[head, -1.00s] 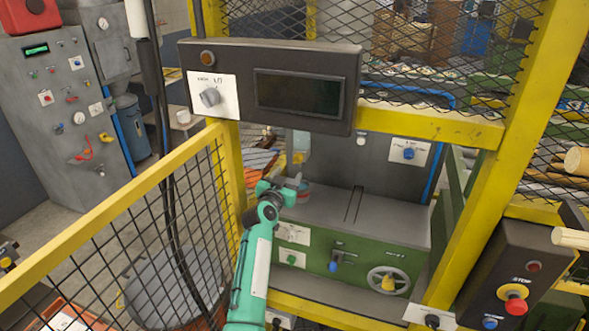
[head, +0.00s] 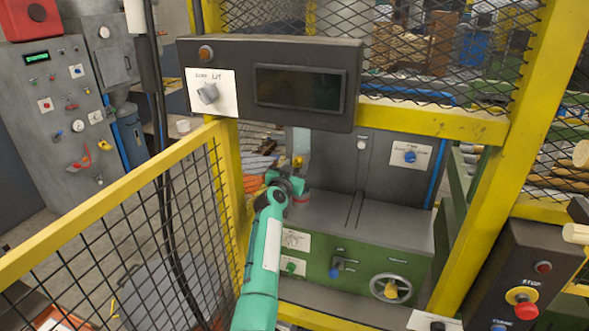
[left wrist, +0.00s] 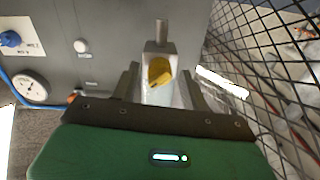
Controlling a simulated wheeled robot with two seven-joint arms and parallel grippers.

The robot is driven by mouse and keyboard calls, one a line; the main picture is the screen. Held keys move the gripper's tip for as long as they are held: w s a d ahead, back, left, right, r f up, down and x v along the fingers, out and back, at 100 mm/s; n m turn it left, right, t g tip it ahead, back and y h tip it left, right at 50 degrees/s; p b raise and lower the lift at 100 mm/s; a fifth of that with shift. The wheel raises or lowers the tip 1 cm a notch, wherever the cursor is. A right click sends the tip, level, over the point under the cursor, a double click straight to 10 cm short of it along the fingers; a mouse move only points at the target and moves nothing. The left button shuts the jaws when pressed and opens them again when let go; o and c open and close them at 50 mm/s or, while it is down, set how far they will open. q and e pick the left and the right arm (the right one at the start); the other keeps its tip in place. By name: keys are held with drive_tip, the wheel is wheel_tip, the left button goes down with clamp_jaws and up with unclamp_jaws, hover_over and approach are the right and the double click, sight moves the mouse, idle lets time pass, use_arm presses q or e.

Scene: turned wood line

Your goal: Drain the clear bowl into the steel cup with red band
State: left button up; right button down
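My left gripper (head: 297,183) reaches from below to the back left of the grey machine top. In the left wrist view my left gripper (left wrist: 160,88) has its two dark fingers apart, with no held thing visible between them. A small round thing with a reddish band (head: 301,197) stands on the machine top just beside and below the gripper. It may be the steel cup, but the gripper partly hides it. I cannot make out the clear bowl in either view. My right gripper is not in view.
A pale fixture with a yellow part (left wrist: 159,72) is beyond the fingers; the yellow part also shows in the head view (head: 298,161). A yellow-framed mesh fence (head: 120,215) stands left. A dark display box (head: 270,85) hangs in front. The machine top (head: 390,222) is clear at right.

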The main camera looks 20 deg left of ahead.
use_arm(q)
drive_tip(key=c, duration=0.8)
drive_tip(key=shift+o, duration=0.3)
